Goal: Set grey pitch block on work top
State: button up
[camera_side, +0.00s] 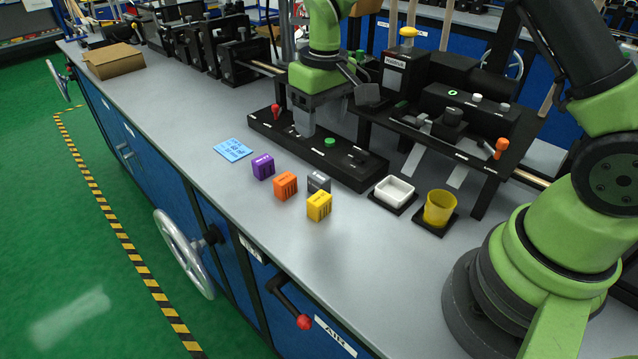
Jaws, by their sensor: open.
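The grey pitch block (318,181) stands on the grey work top (265,255), partly hidden behind the yellow block (319,206). An orange block (285,185) stands just left of it, and a purple block (263,166) stands farther left. My gripper (335,113) is open, with nothing seen between its fingers. It is above the long black base plate (345,165), behind and above the blocks, apart from the grey block.
A blue label card (232,150) lies left of the blocks. A white tray (394,190) and a yellow cup (439,208) stand to the right on black pads. The black machine (440,125) stands behind. The front work top is clear.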

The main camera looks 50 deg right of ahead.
send_over(319, 176)
jog(key=shift+g, duration=0.3)
notch_tip(319, 176, down, 8)
jog(key=shift+r, duration=0.1)
jog(key=shift+f, duration=2.85)
jog(key=shift+c, duration=0.4)
grip_shut()
